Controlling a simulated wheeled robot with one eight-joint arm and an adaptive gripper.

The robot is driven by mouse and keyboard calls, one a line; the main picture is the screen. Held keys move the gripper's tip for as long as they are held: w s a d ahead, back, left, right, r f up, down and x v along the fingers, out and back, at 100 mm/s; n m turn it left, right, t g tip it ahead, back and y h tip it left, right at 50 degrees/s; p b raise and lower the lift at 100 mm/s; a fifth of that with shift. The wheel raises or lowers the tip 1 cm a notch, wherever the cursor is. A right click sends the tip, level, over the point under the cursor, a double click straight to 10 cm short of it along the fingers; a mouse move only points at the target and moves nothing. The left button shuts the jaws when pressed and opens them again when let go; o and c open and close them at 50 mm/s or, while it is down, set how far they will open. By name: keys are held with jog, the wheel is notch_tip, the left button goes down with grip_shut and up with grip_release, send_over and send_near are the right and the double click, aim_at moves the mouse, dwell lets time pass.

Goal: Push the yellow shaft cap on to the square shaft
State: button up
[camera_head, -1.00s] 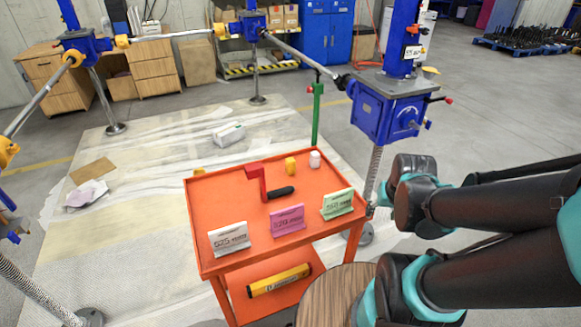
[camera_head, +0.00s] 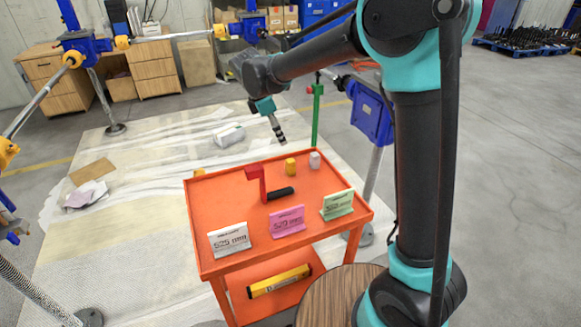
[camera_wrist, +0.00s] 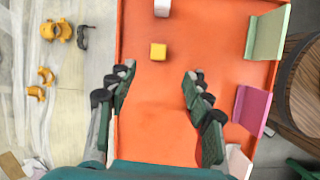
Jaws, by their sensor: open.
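The yellow shaft cap (camera_head: 291,166) stands on the orange cart top near its far edge. In the wrist view the yellow cap (camera_wrist: 158,51) lies just beyond the fingertips, between their lines. My gripper (camera_head: 281,137) is above the cart's far edge, up and slightly left of the cap. In the wrist view my gripper (camera_wrist: 160,74) is open, with its fingers apart and nothing between them. A blue screw-jack gearbox (camera_head: 370,112) stands behind the cart at the right, partly hidden by my arm. I cannot make out the square shaft on it.
A white cap (camera_head: 315,159) stands right of the yellow one. A red crank (camera_head: 256,178) with a black handle lies left of it. White (camera_head: 229,239), pink (camera_head: 287,221) and green (camera_head: 337,204) signs line the near edge. A green post (camera_head: 316,112) rises behind the cart.

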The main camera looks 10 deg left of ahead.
aim_at(288, 161)
jog(key=shift+n, duration=0.7)
jog(key=x, duration=0.3)
jog(key=a+x, duration=0.1)
jog(key=x, duration=0.3)
jog(key=a+x, duration=0.1)
jog(key=x, duration=0.2)
jog(key=shift+s+d+f, duration=0.1)
jog(key=shift+s+f, duration=0.05)
jog(key=shift+f, duration=0.55)
jog(key=shift+d+x, duration=0.15)
jog(key=shift+x, duration=1.25)
jog(key=shift+d+x, duration=0.1)
jog(key=shift+x, duration=1.25)
jog(key=shift+r, duration=0.15)
grip_shut()
